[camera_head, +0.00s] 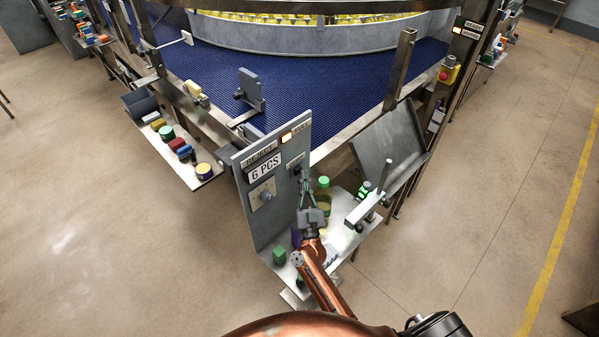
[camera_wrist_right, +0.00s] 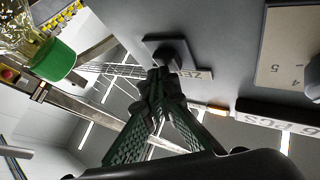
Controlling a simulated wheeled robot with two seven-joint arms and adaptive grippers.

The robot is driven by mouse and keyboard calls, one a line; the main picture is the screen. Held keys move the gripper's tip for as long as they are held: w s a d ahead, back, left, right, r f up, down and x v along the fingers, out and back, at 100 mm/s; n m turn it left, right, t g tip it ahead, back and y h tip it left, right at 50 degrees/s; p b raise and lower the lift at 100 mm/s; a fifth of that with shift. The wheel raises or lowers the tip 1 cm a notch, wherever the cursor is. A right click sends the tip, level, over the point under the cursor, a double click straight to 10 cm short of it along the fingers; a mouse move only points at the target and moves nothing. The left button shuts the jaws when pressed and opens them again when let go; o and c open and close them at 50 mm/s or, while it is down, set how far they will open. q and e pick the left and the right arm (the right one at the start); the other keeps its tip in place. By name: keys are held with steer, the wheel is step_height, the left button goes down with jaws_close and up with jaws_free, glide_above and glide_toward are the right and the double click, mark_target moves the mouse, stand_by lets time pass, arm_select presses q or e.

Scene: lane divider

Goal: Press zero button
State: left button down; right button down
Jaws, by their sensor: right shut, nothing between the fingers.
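The zero button (camera_wrist_right: 172,54) is a dark knob on a dark square plate, with a partly hidden label beginning "ZE" beside it in the right wrist view. In the head view its dark plate (camera_head: 296,167) shows on the right part of the upright grey panel (camera_head: 246,215). My right gripper (camera_head: 303,181) is shut and empty, its fingertips right at the button. In the right wrist view the fingertips (camera_wrist_right: 160,76) overlap the button's lower edge; I cannot tell whether they touch it. My left gripper is not in view.
The panel also carries a dial (camera_head: 266,197), a "6 PCS" label and a lit lamp (camera_head: 287,138). A green-capped jar (camera_head: 323,190) stands close right of my gripper. A green block (camera_head: 279,256) sits on the shelf. A grey tilted plate (camera_head: 388,150) is further right.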

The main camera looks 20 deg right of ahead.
steer(key=shift+w+a, duration=0.1)
steer(key=shift+w, duration=0.15)
steer(key=shift+s, duration=0.1)
stand_by(0.5)
steer(key=shift+s+d+p, duration=0.3)
steer(key=shift+s+p, duration=0.1)
steer(key=shift+s, duration=0.4)
steer(key=shift+s+d+p, duration=0.3)
steer(key=shift+s, duration=0.5)
steer(key=shift+s+d+p, duration=0.25)
steer(key=shift+s+p, duration=0.05)
steer(key=shift+s, duration=0.45)
steer(key=shift+s+d+p, duration=0.3)
steer(key=shift+s, duration=0.5)
steer(key=shift+a, duration=0.1)
